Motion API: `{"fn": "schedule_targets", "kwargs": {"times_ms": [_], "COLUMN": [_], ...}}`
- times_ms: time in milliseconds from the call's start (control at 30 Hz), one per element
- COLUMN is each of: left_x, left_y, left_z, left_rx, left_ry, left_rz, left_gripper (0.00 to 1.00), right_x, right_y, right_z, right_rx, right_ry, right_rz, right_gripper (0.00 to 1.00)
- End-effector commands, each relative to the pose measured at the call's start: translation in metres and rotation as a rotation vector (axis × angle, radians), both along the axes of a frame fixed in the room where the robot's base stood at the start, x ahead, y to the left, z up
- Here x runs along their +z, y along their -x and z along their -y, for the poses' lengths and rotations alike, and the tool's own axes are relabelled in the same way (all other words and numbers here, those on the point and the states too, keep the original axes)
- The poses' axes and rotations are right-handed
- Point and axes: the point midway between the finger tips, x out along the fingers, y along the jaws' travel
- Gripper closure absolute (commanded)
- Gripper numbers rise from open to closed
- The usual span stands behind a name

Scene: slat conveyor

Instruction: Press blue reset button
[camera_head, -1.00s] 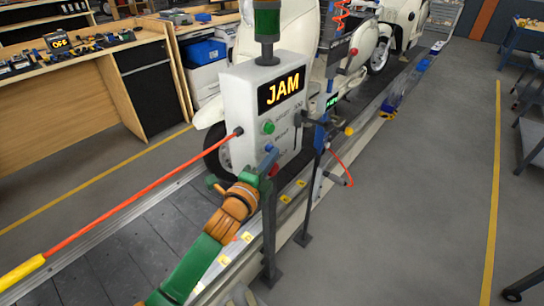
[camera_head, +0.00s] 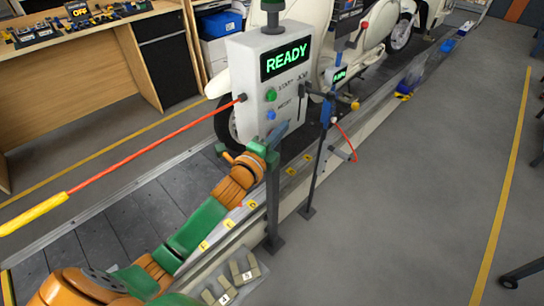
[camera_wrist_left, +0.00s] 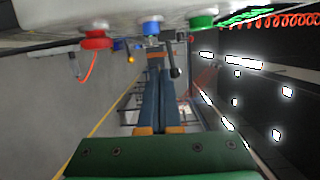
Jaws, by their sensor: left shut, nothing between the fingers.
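The white control box (camera_head: 250,75) stands beside the conveyor, its display (camera_head: 287,60) reading READY in green. The blue reset button (camera_head: 270,115) sits on its front below the green start button (camera_head: 270,95). The blue button (camera_wrist_left: 151,27) also shows in the left wrist view, between the red button (camera_wrist_left: 96,40) and the green one. My left gripper (camera_head: 283,127) is shut and empty, just below and right of the blue button in the head view. In the wrist view a gap shows between its fingertips (camera_wrist_left: 156,57) and the button. My right gripper is out of view.
A dark post (camera_head: 272,205) stands close to my left wrist. A thin stand with a small screen (camera_head: 340,75) is right of the box. A red-and-yellow rod (camera_head: 150,157) reaches the box's left side. Cream scooters (camera_head: 400,35) stand on the conveyor.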

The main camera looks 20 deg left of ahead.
Motion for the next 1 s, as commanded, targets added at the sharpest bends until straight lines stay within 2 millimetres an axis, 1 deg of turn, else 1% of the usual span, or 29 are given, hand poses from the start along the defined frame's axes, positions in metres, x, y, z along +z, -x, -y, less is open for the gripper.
{"fn": "schedule_targets", "kwargs": {"times_ms": [33, 300, 400, 500, 633, 1000], "left_x": [-0.003, -0.005, -0.004, -0.003, -0.001, -0.001], "left_y": [0.009, 0.059, 0.076, 0.086, 0.091, 0.091], "left_z": [-0.001, -0.005, -0.007, -0.008, -0.008, -0.008], "left_rx": [-0.001, -0.002, -0.002, -0.002, -0.002, -0.002], "left_ry": [-0.001, -0.001, 0.001, 0.001, 0.0, 0.001], "left_rz": [-0.003, -0.003, -0.002, -0.002, -0.001, -0.001], "left_gripper": [1.0, 1.0, 1.0, 1.0, 1.0, 1.0], "right_x": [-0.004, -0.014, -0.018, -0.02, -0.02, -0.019], "right_y": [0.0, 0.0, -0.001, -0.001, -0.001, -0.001], "right_z": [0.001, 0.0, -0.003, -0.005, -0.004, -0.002], "right_rx": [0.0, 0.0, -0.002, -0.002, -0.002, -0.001], "right_ry": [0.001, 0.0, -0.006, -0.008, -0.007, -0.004], "right_rz": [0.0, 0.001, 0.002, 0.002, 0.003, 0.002], "right_gripper": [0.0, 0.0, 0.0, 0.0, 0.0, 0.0]}}
